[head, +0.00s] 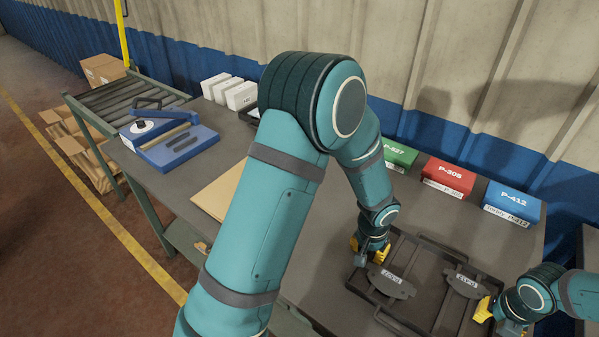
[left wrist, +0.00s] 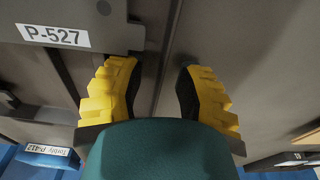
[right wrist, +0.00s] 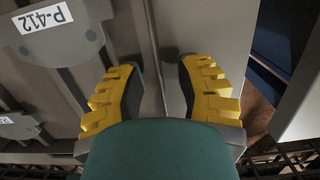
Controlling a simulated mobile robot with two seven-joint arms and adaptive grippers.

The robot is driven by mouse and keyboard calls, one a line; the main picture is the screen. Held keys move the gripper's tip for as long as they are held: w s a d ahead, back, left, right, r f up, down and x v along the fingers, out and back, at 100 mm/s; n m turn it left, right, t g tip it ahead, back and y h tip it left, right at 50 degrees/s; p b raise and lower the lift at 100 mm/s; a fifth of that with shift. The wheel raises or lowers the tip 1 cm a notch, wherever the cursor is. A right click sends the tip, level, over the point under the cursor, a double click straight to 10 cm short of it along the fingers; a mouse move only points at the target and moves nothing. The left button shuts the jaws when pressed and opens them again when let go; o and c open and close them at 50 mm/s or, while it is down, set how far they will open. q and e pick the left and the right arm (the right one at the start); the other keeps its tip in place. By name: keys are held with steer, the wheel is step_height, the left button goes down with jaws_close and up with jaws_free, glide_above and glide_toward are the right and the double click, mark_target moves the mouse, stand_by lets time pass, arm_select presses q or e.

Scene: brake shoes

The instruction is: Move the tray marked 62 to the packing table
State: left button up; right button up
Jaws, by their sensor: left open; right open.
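A dark tray (head: 419,315) lies on the grey table and holds two dark flat parts, labelled P-527 (head: 391,283) and P-412 (head: 465,284). No mark 62 is legible on it. My left gripper (head: 369,247) is at the tray's left edge; in the left wrist view its open yellow fingers (left wrist: 157,92) lie on either side of the rim. My right gripper (head: 496,316) is at the right edge; in the right wrist view its open fingers (right wrist: 157,92) also lie either side of the rim. Whether any finger touches the rim cannot be told.
Green (head: 399,156), red (head: 447,178) and blue (head: 511,205) boxes stand along the wall behind the tray. White boxes (head: 229,91), a blue fixture (head: 180,146) and a cardboard sheet (head: 214,197) lie further left. A roller conveyor (head: 125,97) adjoins the table's far end.

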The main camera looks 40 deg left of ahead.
arm_select(q)
step_height(320, 180, up, 12)
steer(key=s, duration=0.1)
steer(key=shift+s, duration=0.2)
arm_select(e)
step_height(320, 180, up, 12)
steer(key=s, duration=0.1)
steer(key=shift+s, duration=0.25)
stand_by(0.6)
